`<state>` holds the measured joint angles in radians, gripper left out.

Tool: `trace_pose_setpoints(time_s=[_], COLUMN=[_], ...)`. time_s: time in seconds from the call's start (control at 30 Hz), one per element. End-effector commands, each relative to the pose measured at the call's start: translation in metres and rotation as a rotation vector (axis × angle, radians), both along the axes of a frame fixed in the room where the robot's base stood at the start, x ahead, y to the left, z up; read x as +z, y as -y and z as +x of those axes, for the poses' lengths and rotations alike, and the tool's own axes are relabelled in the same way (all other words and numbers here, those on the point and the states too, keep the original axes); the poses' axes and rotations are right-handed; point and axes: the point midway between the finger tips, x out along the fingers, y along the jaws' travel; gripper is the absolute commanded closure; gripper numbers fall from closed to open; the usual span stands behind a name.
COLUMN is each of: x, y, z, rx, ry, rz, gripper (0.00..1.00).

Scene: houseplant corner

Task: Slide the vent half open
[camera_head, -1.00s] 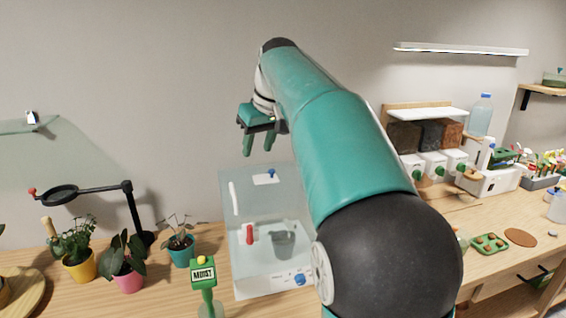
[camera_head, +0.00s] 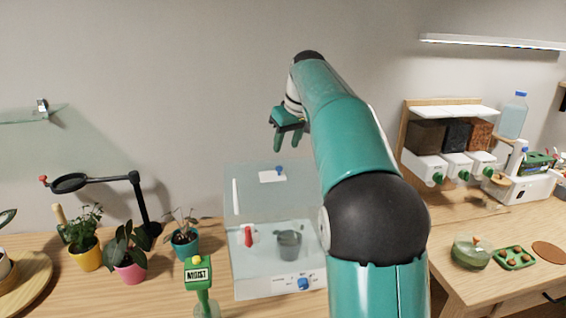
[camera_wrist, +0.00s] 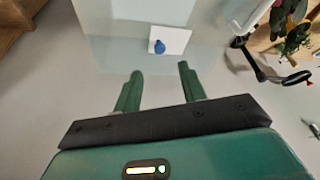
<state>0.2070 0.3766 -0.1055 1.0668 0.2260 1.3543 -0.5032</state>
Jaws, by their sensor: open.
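The vent is a white plate (camera_head: 272,177) with a blue knob (camera_head: 279,169) on top of a clear box (camera_head: 242,203). The wrist view also shows the white plate (camera_wrist: 176,40) and the blue knob (camera_wrist: 158,46), just beyond my fingertips. My gripper (camera_head: 289,148) is open and empty, with its fingers pointing down above the box. In the wrist view my two green fingers (camera_wrist: 158,76) are apart, and the knob lies ahead of the gap between them. Inside the box are a grey pot (camera_head: 289,245) and a red item (camera_head: 248,236).
Potted plants (camera_head: 127,258) and a magnifier on a stand (camera_head: 139,200) stand left of the box. A green MOIST sign (camera_head: 198,273) stands in front of it. A dispenser rack (camera_head: 440,140) and a seedling tray (camera_head: 514,258) are to the right.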

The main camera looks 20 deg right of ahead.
Motion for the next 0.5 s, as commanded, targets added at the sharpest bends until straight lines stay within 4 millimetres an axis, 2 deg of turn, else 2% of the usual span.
trace_pose_setpoints(time_s=[0.03, 0.3, 0.5], x=[-0.011, -0.057, -0.075], y=[-0.001, -0.002, -0.002], z=[0.004, 0.024, 0.033], rx=[0.001, -0.001, -0.002], ry=[-0.003, -0.002, 0.0], rz=[0.001, 0.001, 0.0], gripper=[0.59, 0.59, 0.59])
